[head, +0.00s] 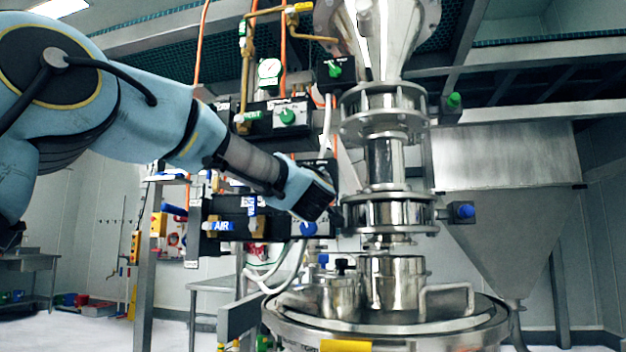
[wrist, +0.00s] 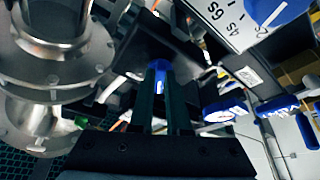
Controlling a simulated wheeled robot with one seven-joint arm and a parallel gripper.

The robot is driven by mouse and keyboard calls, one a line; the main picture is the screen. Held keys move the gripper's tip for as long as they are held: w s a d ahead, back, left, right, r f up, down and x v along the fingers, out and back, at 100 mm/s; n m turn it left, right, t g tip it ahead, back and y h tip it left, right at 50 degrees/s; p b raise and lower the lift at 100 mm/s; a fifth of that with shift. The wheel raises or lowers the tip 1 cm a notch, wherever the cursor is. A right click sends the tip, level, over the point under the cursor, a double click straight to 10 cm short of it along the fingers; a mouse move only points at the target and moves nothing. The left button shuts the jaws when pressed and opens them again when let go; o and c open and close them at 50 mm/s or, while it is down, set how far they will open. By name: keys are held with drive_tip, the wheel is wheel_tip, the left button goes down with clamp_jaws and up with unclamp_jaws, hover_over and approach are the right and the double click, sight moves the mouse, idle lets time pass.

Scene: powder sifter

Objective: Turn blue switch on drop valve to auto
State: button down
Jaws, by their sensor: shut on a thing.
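In the wrist view, my gripper (wrist: 161,86) has its two dark fingers close together on a blue switch (wrist: 161,70). The switch sits on the face of a black box (wrist: 175,50), and its blue top shows between the fingertips. In the head view, my gripper (head: 322,200) reaches from the left to a black box (head: 322,168) beside the steel column. The held switch is hidden behind the gripper there. I cannot read the switch's setting or any label by it.
A blue knob (head: 309,229) is just below my gripper, and another blue knob (head: 465,211) is right of the flanged steel column (head: 388,165). Green knobs (head: 288,116) are on black boxes above. White hoses (head: 275,270) hang below. A steel vessel (head: 385,325) stands underneath.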

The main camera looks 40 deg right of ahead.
drive_tip(key=c, duration=0.9)
unclamp_jaws()
drive_tip(key=shift+f, duration=0.1)
drive_tip(key=shift+w, duration=0.1)
drive_tip(key=b+v, duration=0.3)
drive_tip(key=v, duration=0.8)
drive_tip(key=shift+d, duration=0.15)
